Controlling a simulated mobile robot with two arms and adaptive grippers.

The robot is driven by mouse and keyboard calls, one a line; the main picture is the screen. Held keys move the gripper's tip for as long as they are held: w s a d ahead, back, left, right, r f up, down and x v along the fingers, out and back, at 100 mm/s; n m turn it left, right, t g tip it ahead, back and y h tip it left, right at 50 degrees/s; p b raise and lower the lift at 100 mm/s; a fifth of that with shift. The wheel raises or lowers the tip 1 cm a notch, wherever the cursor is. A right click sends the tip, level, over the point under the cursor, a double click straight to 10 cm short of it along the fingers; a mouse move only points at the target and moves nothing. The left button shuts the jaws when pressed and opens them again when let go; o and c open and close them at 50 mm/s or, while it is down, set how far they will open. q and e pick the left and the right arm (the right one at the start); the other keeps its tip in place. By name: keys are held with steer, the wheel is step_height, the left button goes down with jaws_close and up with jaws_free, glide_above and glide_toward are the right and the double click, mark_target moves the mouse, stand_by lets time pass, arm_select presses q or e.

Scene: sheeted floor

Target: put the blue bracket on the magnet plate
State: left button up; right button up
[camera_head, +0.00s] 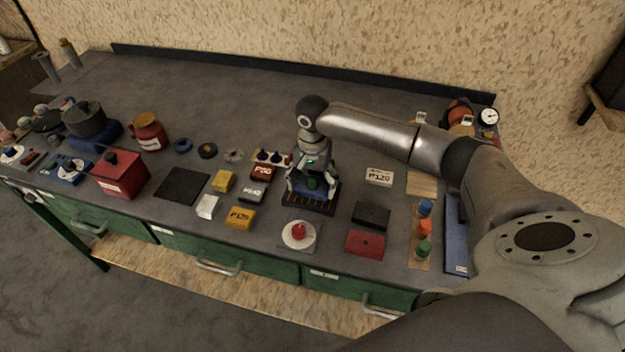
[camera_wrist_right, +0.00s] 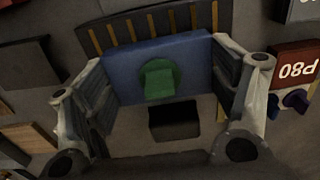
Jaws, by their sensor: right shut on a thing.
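The blue bracket (camera_wrist_right: 120,68) is a blue block with a green round piece (camera_wrist_right: 158,82) on its face; it also shows small in the head view (camera_head: 323,188). My right gripper (camera_head: 313,186) is shut on it, with a finger at each end of the bracket in the wrist view (camera_wrist_right: 165,88). A dark plate with yellow stripes (camera_head: 304,205), which looks like the magnet plate, lies directly under the gripper; its striped edge shows in the wrist view (camera_wrist_right: 150,27). I cannot tell whether the bracket touches the plate. My left gripper is out of view.
Red and grey labelled blocks (camera_head: 262,172) stand close to the left of the gripper. A white disc with a red knob (camera_head: 299,235) is in front. Black and red boxes (camera_head: 370,216) and coloured bottles (camera_head: 424,228) are at right. The back of the bench (camera_head: 230,95) is clear.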

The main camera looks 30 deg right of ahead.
steer(key=shift+f, duration=0.1)
steer(key=o, duration=1.1)
steer(key=shift+o, duration=0.2)
step_height(320, 180, up, 12)
steer(key=b, duration=0.2)
